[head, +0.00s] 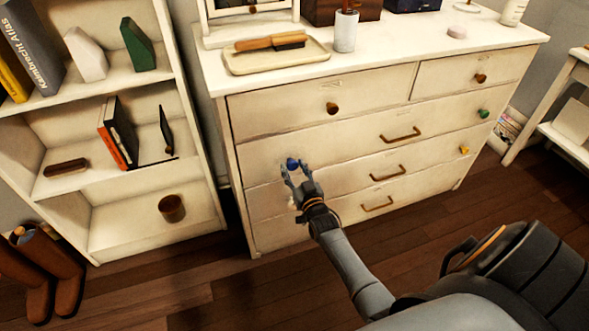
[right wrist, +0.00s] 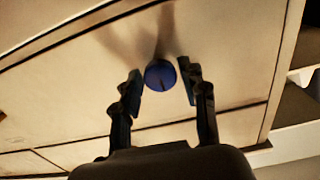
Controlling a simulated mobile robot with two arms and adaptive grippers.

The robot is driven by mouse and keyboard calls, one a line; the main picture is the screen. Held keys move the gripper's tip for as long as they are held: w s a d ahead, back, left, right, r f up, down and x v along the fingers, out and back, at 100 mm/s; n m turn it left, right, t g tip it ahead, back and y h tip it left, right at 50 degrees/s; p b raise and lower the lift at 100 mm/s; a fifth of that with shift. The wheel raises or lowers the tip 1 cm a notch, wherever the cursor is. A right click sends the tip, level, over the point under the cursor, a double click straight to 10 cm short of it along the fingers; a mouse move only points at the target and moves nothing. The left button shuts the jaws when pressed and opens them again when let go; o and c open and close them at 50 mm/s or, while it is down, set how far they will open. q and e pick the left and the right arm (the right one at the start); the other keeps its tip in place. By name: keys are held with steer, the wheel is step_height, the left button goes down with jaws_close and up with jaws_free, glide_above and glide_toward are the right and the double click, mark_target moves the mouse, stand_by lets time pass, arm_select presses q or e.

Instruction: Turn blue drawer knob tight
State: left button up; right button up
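The blue knob (head: 292,163) sits on the left part of a drawer front in the second row of the white dresser (head: 290,205). In the right wrist view the round blue knob (right wrist: 160,75) lies between my fingertips, with a dark mark on its face. My right gripper (head: 295,170) is at the knob with its two fingers open on either side. In the right wrist view my right gripper (right wrist: 161,84) shows a gap between the knob and the right finger; the left finger is very close, and contact cannot be told. My left gripper is not in view.
Other knobs are brown (head: 332,108), green (head: 484,114) and yellow (head: 464,149). Brown bar handles (head: 400,134) stick out along the drawers' middle. A tray with brushes (head: 276,60) and a white cup (head: 346,30) stand on top. An open shelf (head: 112,180) stands left.

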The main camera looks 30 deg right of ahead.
steer(key=shift+o, duration=0.5)
steer(key=v, duration=1.2)
steer(key=shift+f, duration=0.1)
